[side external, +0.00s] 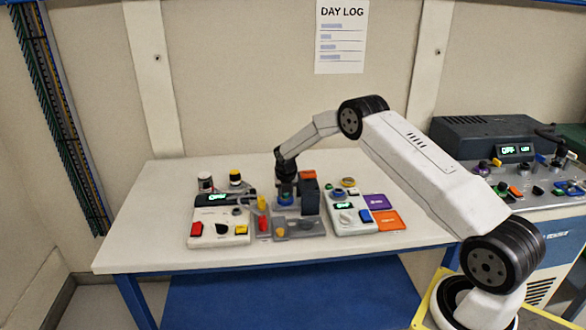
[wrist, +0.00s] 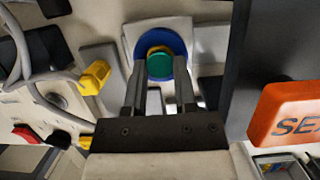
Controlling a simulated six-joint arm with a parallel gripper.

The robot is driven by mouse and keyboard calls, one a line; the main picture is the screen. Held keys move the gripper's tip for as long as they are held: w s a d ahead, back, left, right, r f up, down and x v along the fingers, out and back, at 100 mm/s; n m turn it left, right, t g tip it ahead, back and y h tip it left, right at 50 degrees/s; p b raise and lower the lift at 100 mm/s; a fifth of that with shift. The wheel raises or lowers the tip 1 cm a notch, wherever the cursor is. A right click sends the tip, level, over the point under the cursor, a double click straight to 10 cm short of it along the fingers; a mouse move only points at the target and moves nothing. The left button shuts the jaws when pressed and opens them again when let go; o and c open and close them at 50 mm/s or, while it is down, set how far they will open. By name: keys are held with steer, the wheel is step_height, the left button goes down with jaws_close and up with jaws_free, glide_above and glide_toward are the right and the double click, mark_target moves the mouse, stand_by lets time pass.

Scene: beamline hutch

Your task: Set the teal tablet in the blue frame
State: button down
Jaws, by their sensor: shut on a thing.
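The teal tablet (wrist: 159,68) is a small round disc in the wrist view. It sits between the fingertips of my gripper (wrist: 160,75), which is shut on it. The blue frame (wrist: 138,33) is a round blue piece on a pale grey plate, behind the tablet in this view. A yellow-orange round part shows between the tablet and the blue. Whether the tablet touches the frame I cannot tell. In the side view my gripper (side external: 286,181) points down above the blue frame (side external: 285,198), and the tablet is too small to make out.
A dark post with an orange top (wrist: 290,112) stands close on the right. Yellow plugs (wrist: 95,77) and grey cables lie close on the left. White control boxes (side external: 212,214) (side external: 345,216) flank the work. Purple (side external: 376,201) and orange (side external: 389,221) plates lie at right. The table's front left is clear.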

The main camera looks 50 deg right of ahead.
stand_by(0.3)
steer(key=shift+c, duration=1.6)
jaws_free()
steer(key=shift+r, duration=0.1)
steer(key=v, duration=0.7)
steer(key=shift+r, duration=0.25)
steer(key=shift+s+a, duration=0.15)
